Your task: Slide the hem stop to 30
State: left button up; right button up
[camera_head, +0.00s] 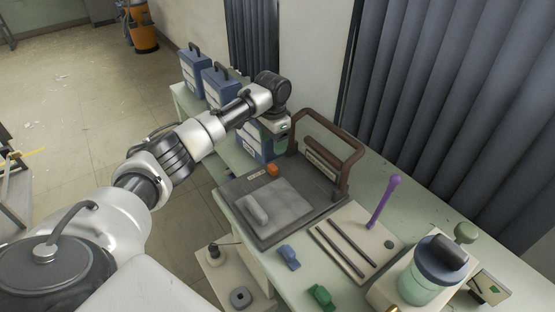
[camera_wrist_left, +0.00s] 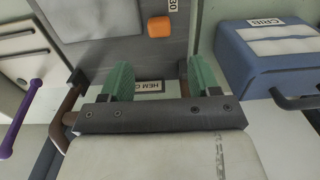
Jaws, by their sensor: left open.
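The orange block (camera_head: 272,169), which looks like the hem stop, sits near the far edge of a dark grey board (camera_head: 237,190) on the table. In the left wrist view the orange block (camera_wrist_left: 158,26) lies beyond my fingertips, beside a small white label only partly legible. My left gripper (camera_head: 281,146) hangs near the board's far end, just behind the block. In the wrist view its two green fingers (camera_wrist_left: 160,80) are spread, with nothing seen held between them. A plate starting "HEM G" (camera_wrist_left: 150,86) shows in the gap. My right gripper is not in view.
A brown frame (camera_head: 352,165) rises at the board's right side, close to the gripper. A grey padded piece (camera_head: 285,205) lies on the board. A blue box (camera_wrist_left: 270,55) marked "CRIB" stands beside it.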

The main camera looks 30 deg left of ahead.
pick_arm(q)
send_over(275, 166)
jog(key=f, duration=0.5)
jog(key=shift+s+a, duration=0.2)
jog(key=shift+s, duration=0.2)
notch_tip(275, 166, down, 4)
jog(key=shift+w+r, duration=0.15)
jog(key=shift+r, duration=0.05)
jog(key=shift+f, duration=0.35)
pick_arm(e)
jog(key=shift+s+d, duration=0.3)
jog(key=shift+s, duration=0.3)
pick_arm(q)
jog(key=shift+c, duration=0.2)
